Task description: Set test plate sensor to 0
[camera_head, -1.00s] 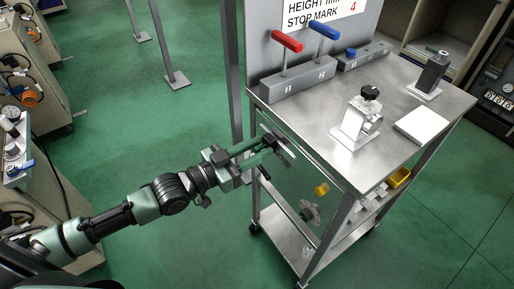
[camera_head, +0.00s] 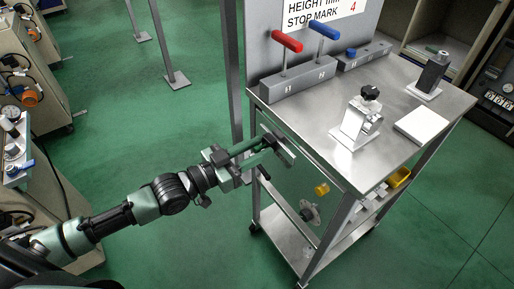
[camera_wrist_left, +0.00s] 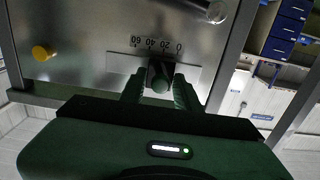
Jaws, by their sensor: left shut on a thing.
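The test plate sensor scale (camera_wrist_left: 196,62) is a pale strip on the cart's side panel, with numbers 60, 40, 20 and 0 running left to right, upside down in the left wrist view. A dark slider knob (camera_wrist_left: 159,76) sits in front of the strip, roughly by the 20 mark; the exact reading is hidden. My left gripper (camera_wrist_left: 160,88) is shut on this knob, with a green finger on each side. In the head view my left gripper (camera_head: 272,145) reaches the cart's left side, by the strip's edge. My right gripper is not in view.
The metal cart (camera_head: 310,118) carries red (camera_head: 287,42) and blue (camera_head: 324,29) handled levers, a clamp fixture (camera_head: 357,122) and a white block (camera_head: 421,125). A yellow knob (camera_wrist_left: 42,53) sticks out of the side panel. Green floor (camera_head: 170,130) is open left of the cart.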

